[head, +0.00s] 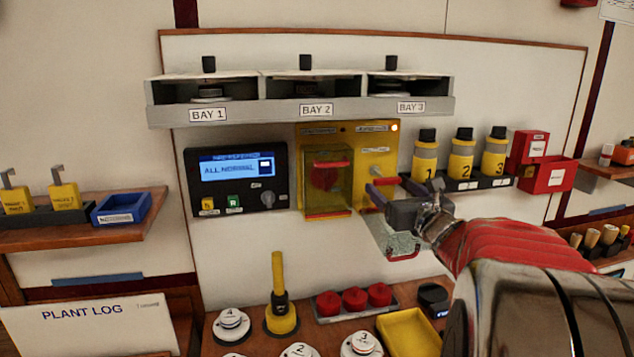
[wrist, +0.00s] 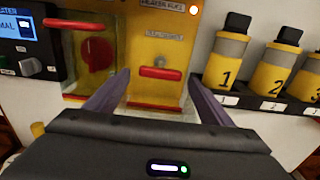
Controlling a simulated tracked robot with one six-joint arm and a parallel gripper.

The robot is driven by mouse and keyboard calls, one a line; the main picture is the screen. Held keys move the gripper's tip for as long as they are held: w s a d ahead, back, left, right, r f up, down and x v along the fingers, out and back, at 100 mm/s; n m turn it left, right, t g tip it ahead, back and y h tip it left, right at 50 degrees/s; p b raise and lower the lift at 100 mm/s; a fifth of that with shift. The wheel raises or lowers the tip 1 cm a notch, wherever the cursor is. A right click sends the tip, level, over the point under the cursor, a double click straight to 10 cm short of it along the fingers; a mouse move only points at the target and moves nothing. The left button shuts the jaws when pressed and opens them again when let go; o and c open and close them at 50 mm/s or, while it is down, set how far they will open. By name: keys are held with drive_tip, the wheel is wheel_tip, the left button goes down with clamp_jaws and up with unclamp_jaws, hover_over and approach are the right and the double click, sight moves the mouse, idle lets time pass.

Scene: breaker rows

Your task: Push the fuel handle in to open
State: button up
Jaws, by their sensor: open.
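The fuel handle is a red bar on a short metal stem (wrist: 160,72), on the right half of a yellow panel (head: 373,140). It also shows as a red bar in the head view (head: 385,181). It stands out from the panel. My gripper (head: 390,190) is in front of it, fingers open. In the wrist view the handle lies between the two fingertips (wrist: 158,77), with no visible grip on it. A clear flap with a red edge bar (head: 403,256) hangs down below my gripper.
Left of the handle, a clear cover (head: 327,195) with a red bar encloses a red knob (wrist: 95,55). An orange lamp (head: 395,127) glows at the panel's top right. Numbered yellow bottles (head: 463,155) stand close on the right. A display box (head: 236,180) reads ALL NORMAL.

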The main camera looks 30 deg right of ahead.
sight(386, 184)
drive_tip(key=shift+x, duration=2.05)
drive_tip(key=shift+c, duration=0.4)
drive_tip(key=c, duration=1.4)
drive_tip(key=shift+x, duration=2.15)
drive_tip(key=shift+c, duration=0.2)
drive_tip(key=o, duration=1.5)
